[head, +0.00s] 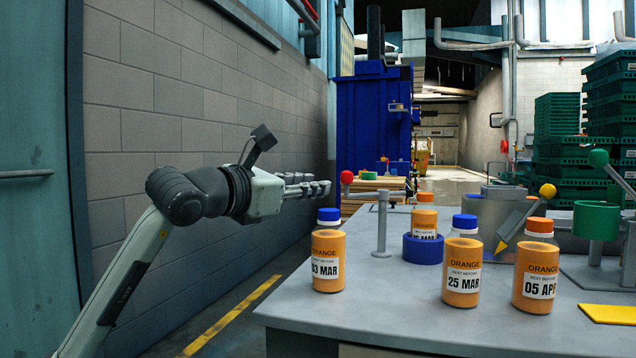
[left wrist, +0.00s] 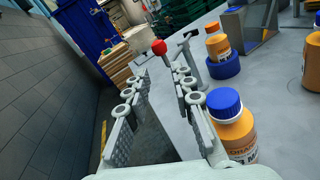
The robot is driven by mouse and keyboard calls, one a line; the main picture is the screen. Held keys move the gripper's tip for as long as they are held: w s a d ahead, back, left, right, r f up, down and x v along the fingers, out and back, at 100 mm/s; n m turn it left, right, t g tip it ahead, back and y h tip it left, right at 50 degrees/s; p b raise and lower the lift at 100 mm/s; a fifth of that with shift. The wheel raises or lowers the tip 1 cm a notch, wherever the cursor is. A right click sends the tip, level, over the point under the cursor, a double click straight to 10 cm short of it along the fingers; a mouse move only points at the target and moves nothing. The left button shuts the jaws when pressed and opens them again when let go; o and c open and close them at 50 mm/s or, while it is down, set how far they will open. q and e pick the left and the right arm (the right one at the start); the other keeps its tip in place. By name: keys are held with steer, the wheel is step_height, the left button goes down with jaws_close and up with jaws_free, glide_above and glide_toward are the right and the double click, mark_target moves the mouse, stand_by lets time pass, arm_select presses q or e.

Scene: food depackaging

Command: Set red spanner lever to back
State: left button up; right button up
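The red spanner lever shows by its red ball knob (head: 346,177), just right of my left fingertips at the far left part of the table. In the left wrist view the red knob (left wrist: 159,47) lies ahead, between and beyond the fingertips. A grey post (head: 381,220) stands beside it, with a short bar at its top; the lever's join to it is partly hidden. My left gripper (head: 322,186) is level above the table's left edge. In the left wrist view its fingers (left wrist: 159,78) are apart with nothing between them. My right gripper is not in view.
An orange bottle with blue cap (head: 328,262) stands below and right of the left gripper. Another bottle stands in a blue ring (head: 423,249). Two more bottles (head: 462,270) (head: 536,275) stand to the right. A yellow-knobbed lever (head: 547,191) and green-knobbed lever (head: 598,158) lie beyond.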

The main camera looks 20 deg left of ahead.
arm_select(q)
steer(key=w+m, duration=0.1)
steer(key=w+a+f+m+g, duration=0.1)
steer(key=w+m, duration=0.1)
steer(key=shift+a+f+m+h+b, duration=0.3)
steer(key=shift+a+f+h+b, duration=0.05)
steer(key=shift+h+b, duration=0.05)
jaws_close()
steer(key=w+a+r+m+g+h+b, duration=0.25)
steer(key=w+a+m+h, duration=0.35)
steer(key=m, duration=0.8)
steer(key=w+d, duration=0.2)
steer(key=d, duration=0.5)
steer(key=shift+w+d+f+y+p, duration=0.2)
steer(key=shift+d+f+y+p, duration=0.1)
steer(key=shift+d+f+p, duration=0.05)
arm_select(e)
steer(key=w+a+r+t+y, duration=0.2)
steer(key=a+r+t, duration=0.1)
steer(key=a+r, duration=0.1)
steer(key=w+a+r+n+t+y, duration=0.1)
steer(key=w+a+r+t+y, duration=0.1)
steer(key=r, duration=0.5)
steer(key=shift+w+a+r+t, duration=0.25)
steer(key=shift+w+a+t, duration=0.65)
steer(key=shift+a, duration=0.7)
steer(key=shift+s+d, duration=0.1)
